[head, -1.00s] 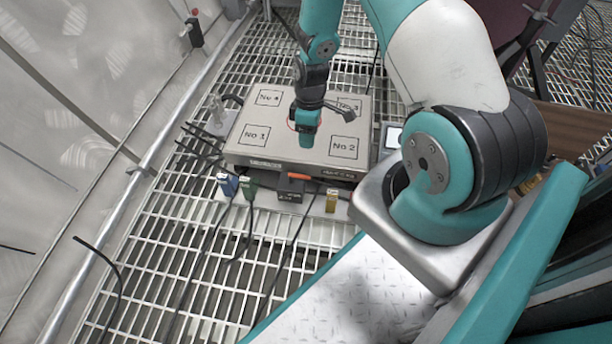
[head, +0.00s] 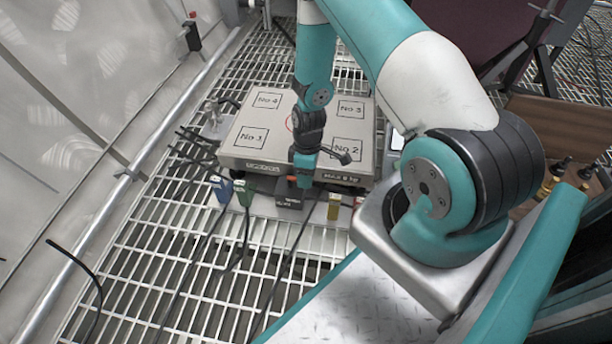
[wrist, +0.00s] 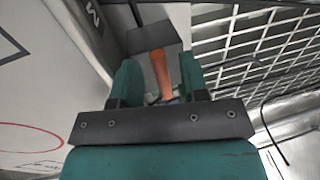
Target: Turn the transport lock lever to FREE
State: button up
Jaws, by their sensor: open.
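The orange lever (wrist: 160,76) shows in the wrist view, standing out from a dark grey block (wrist: 152,38). In the head view the dark block (head: 288,202) sits at the front edge of the grey platform, and my gripper hides most of the lever. My gripper (head: 304,183) points down over the block. In the wrist view my gripper (wrist: 159,66) is open, with one teal finger on each side of the lever. I cannot tell whether either finger touches it. No FREE marking is readable.
The grey platform (head: 262,142) has squares marked No 1 to No 4. Blue (head: 221,188), green (head: 243,190) and yellow (head: 334,206) blocks stand along its front, near the dark block. Black cables trail over the grating (head: 190,245). A rail (head: 150,155) runs along the left wall.

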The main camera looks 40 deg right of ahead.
grip_shut()
jog(key=shift+r+p, duration=0.1)
jog(key=shift+p, duration=0.25)
jog(key=a+m+t+p, duration=0.3)
jog(key=a+m+p, duration=0.3)
jog(key=m+p, duration=0.8)
jog(key=shift+a+m, duration=0.2)
jog(key=shift+m, duration=1.8)
jog(key=shift+w, duration=0.1)
grip_release()
